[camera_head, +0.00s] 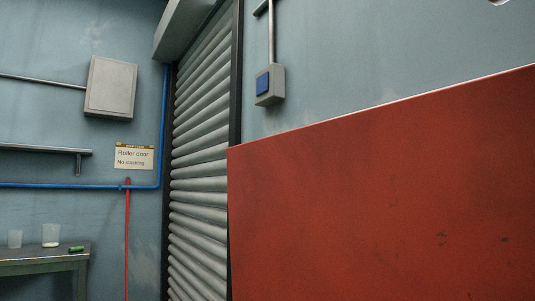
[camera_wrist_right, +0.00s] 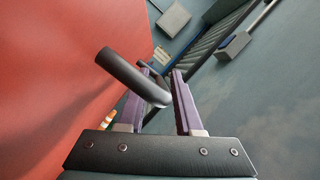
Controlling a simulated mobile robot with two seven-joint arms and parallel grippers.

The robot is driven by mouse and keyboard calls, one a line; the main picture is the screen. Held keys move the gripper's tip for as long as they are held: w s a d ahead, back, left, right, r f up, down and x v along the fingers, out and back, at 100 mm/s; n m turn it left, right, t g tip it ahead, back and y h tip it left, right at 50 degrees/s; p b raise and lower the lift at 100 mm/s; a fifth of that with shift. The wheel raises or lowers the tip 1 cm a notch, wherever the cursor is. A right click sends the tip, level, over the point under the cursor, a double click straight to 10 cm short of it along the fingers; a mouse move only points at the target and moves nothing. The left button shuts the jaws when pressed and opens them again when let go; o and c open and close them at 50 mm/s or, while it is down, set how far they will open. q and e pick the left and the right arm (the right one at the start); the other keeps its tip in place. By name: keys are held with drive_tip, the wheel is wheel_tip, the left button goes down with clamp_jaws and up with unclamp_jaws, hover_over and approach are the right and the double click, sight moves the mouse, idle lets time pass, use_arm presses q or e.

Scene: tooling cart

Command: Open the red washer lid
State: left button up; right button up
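The red washer lid (camera_head: 390,205) shows as a large flat red panel standing up across the right of the head view, its top edge slanting up to the right. In the right wrist view the red lid face (camera_wrist_right: 55,70) fills the left side. A dark tubular handle (camera_wrist_right: 130,75) sticks out from it. My right gripper (camera_wrist_right: 164,82) has its purple fingers on either side of the handle's bar, which fills the gap between them. Part of the left-hand finger is hidden behind the handle. My left gripper is in neither view.
A roller door (camera_head: 200,150) stands behind the lid's left edge. A metal table (camera_head: 45,262) with cups and a small green item stands at the lower left. A grey box with a blue face (camera_head: 268,85) hangs on the wall above the lid.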

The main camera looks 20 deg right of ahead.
drive_tip(key=shift+o, duration=0.6)
drive_tip(key=b+v, duration=0.2)
drive_tip(key=v, duration=0.8)
